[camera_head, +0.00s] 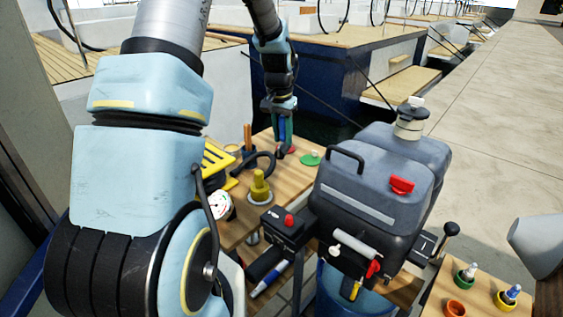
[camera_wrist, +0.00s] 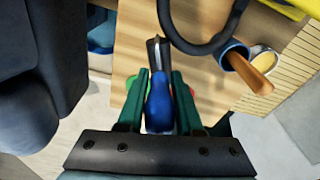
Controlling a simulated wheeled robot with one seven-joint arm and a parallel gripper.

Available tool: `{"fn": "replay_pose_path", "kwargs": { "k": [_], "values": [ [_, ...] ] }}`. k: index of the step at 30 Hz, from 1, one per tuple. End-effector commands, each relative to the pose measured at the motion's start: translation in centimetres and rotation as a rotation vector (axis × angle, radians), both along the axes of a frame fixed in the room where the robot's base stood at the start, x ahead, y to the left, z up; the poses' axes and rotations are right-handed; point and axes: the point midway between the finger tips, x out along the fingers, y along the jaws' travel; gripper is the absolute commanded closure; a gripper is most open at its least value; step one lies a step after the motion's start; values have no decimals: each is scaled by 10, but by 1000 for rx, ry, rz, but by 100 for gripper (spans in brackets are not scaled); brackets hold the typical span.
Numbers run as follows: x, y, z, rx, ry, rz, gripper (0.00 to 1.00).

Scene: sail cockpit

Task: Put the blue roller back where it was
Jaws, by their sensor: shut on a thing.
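My gripper (camera_head: 281,127) is at the far end of the wooden table (camera_head: 238,230) in the head view. In the wrist view, the green fingers of my gripper (camera_wrist: 157,90) are shut on the blue roller (camera_wrist: 159,105). The roller's rounded blue part lies between the fingers. A dark grey part (camera_wrist: 157,52) extends beyond it over the wood. In the head view the roller is mostly hidden by the fingers. I cannot tell whether it touches the table.
A green disc (camera_head: 310,158) lies right of my gripper. A black curved handle (camera_head: 256,166), a yellow rack (camera_head: 217,160) and a yellow knobbed piece (camera_head: 260,184) stand nearer. A large grey canister (camera_head: 372,180) blocks the right. A blue cup (camera_wrist: 233,50) shows in the wrist view.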

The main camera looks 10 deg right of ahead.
Motion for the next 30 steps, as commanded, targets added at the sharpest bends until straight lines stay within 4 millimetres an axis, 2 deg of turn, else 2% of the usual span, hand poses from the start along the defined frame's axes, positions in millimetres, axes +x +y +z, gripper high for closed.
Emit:
{"fn": "replay_pose_path", "kwargs": {
  "k": [3, 10, 16, 29, 30],
  "values": [
    [-1, 0, -19, 2, 4, 0, 100],
    [0, 0, -43, 1, 3, 0, 100],
    [-1, 0, -71, 0, 2, -1, 100],
    [0, 0, -81, -1, -1, 0, 100],
    [0, 0, -81, 0, 0, 0, 63]
  ]
}}
